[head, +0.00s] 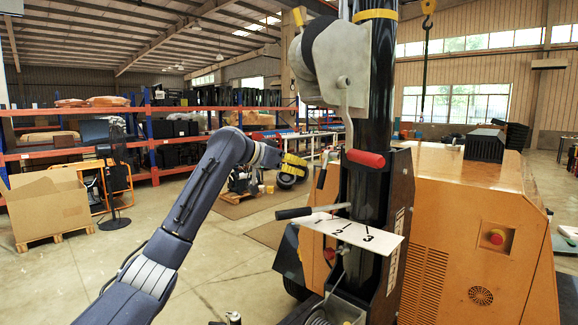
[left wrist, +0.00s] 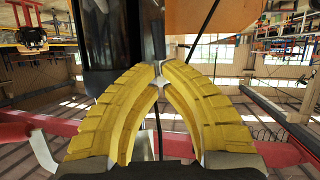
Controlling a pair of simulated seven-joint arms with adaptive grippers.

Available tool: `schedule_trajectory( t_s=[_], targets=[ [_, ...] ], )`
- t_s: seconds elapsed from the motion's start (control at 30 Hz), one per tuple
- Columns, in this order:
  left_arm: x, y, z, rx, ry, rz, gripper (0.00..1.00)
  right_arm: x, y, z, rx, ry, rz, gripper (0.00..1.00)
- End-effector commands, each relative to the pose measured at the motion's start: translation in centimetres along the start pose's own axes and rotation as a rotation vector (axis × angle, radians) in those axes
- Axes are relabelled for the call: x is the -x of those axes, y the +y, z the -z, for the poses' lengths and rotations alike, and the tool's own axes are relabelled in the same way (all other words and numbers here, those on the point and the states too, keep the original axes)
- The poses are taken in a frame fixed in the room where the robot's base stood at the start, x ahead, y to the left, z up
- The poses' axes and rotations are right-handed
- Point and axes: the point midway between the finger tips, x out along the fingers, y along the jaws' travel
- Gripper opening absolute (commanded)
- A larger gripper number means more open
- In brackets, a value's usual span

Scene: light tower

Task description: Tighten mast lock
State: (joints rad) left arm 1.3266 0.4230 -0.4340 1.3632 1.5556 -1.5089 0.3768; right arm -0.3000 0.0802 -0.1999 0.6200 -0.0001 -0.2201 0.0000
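The black mast (head: 372,110) stands upright in the middle of the head view. A lever with a dark grip (head: 294,212) sticks out left from it above a white plate (head: 355,233) marked 1, 2 and 3. A small red-and-dark handle (head: 322,170) is at the mast's left side. I cannot tell which is the mast lock. My left gripper (head: 303,164) is left of the mast, apart from the levers. In the left wrist view its yellow fingers (left wrist: 160,74) meet at the tips, with nothing clearly held. My right gripper is not in view.
A crank with a red grip (head: 366,158) hangs in front of the mast from a grey winch (head: 343,62). An orange machine body (head: 460,215) fills the right. A cardboard box (head: 50,205) and a fan (head: 113,180) stand at left.

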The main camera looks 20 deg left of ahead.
Motion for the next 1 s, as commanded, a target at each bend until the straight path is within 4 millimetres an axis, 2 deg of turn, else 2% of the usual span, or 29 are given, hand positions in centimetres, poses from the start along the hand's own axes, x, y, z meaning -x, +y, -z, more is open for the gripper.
schedule_trajectory(
  t_s=[0.03, 0.2, 0.4, 0.63, 1.0],
  targets=[
    [-1.1, 0.1, 0.0, 0.002, -0.001, -0.002, 0.0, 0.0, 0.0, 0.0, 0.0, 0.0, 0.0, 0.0],
    [-3.8, 0.1, 0.0, 0.002, 0.0, -0.002, 0.0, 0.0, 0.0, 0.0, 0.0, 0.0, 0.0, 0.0],
    [-6.2, 0.1, 0.0, 0.002, 0.0, -0.001, 0.0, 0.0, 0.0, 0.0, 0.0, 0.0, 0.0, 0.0],
    [-7.6, 0.0, 0.0, 0.0, 0.0, 0.0, 0.0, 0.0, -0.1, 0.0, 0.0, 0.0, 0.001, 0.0],
    [-7.9, 0.0, 0.0, -0.001, 0.0, 0.001, 0.0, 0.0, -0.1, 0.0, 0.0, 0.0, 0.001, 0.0]
  ],
)
